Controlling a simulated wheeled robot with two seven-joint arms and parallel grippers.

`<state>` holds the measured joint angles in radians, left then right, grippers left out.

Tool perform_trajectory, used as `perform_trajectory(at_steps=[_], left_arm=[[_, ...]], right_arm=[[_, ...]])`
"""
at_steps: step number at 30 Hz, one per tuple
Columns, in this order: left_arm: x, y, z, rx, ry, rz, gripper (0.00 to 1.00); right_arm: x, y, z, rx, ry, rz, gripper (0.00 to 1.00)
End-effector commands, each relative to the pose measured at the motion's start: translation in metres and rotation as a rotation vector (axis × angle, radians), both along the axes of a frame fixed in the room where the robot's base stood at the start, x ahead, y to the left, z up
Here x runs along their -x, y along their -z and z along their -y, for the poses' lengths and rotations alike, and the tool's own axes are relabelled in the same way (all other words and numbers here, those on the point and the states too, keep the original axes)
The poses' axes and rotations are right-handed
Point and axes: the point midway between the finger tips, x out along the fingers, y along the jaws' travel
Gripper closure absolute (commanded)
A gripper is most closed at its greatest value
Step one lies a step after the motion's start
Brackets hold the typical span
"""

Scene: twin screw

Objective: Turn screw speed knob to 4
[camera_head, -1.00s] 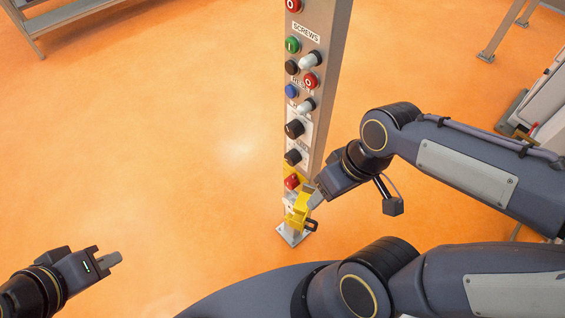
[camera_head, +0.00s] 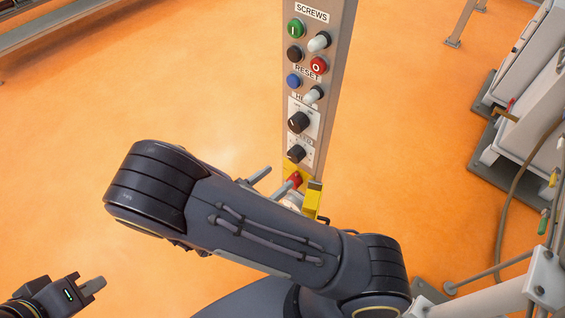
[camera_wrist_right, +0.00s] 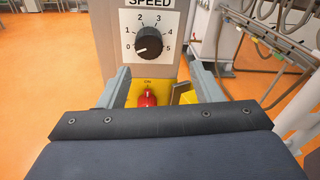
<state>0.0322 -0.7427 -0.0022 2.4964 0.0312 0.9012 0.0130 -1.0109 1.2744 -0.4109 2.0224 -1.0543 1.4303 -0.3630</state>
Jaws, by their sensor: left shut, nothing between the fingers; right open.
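The speed knob (camera_wrist_right: 149,42) is black, on a white dial plate numbered 0 to 5 under the label SPEED. Its white mark points lower left, towards 0. In the head view it is the lower black knob (camera_head: 296,153) on the grey post. My right gripper (camera_wrist_right: 160,88) is open and empty, its fingers apart below and to either side of the knob, not touching it. In the head view the right gripper (camera_head: 275,181) is largely hidden behind my right arm. My left gripper (camera_head: 92,287) is shut and empty at the lower left, far from the post.
A red switch (camera_wrist_right: 148,95) on a yellow base sits just below the knob, between my fingers in the picture. Another black knob (camera_head: 298,122) and several buttons lie higher on the post (camera_head: 343,75). Grey machinery (camera_head: 515,110) stands at right. Open orange floor lies left.

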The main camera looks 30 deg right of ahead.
Motion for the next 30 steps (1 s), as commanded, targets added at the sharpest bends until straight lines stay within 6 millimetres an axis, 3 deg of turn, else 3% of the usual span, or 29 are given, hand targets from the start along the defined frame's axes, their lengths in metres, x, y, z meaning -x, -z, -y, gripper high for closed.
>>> perform_trajectory(at_steps=[5, 18, 30], left_arm=[[0.0, 0.001, 0.0, 0.0, 0.0, 0.0, 1.0], [0.0, -0.014, 0.0, 0.0, 0.0, 0.0, 1.0], [0.0, -0.015, 0.0, 0.0, 0.0, 0.0, 1.0]], right_arm=[[-0.009, 0.003, -0.005, 0.08, -0.07, -0.007, 0.41], [-0.032, 0.002, 0.053, 0.08, -0.067, -0.01, 0.41], [-0.037, 0.004, 0.064, 0.077, -0.069, -0.007, 0.41]])
